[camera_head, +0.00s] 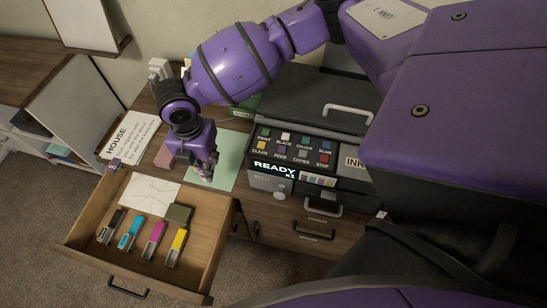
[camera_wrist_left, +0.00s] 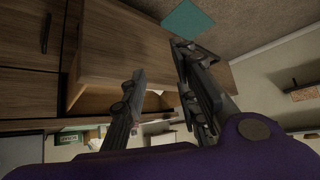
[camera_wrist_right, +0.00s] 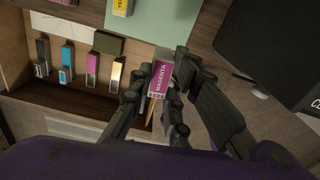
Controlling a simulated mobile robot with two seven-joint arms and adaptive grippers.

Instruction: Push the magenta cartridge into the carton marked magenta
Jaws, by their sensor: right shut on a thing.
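The magenta cartridge (camera_head: 154,240) lies in the open drawer (camera_head: 197,276), between the cyan cartridge (camera_head: 130,233) and the yellow cartridge (camera_head: 176,247). In the right wrist view it (camera_wrist_right: 92,69) is left of the fingers and apart from them. My right gripper (camera_head: 200,166) is over the edge of the desk beside the pale green mat. In its wrist view it (camera_wrist_right: 160,65) is shut on the carton marked magenta (camera_wrist_right: 161,78), whose label faces the camera. My left gripper (camera_wrist_left: 158,62) is open and empty, seen only in its wrist view.
A black cartridge (camera_head: 109,227), a white sheet (camera_head: 150,192) and a dark olive block (camera_head: 179,214) are also in the drawer. A yellow-labelled carton (camera_wrist_right: 121,7) stands on the desk. The printer (camera_head: 300,150) stands right of the pale green mat (camera_head: 231,150).

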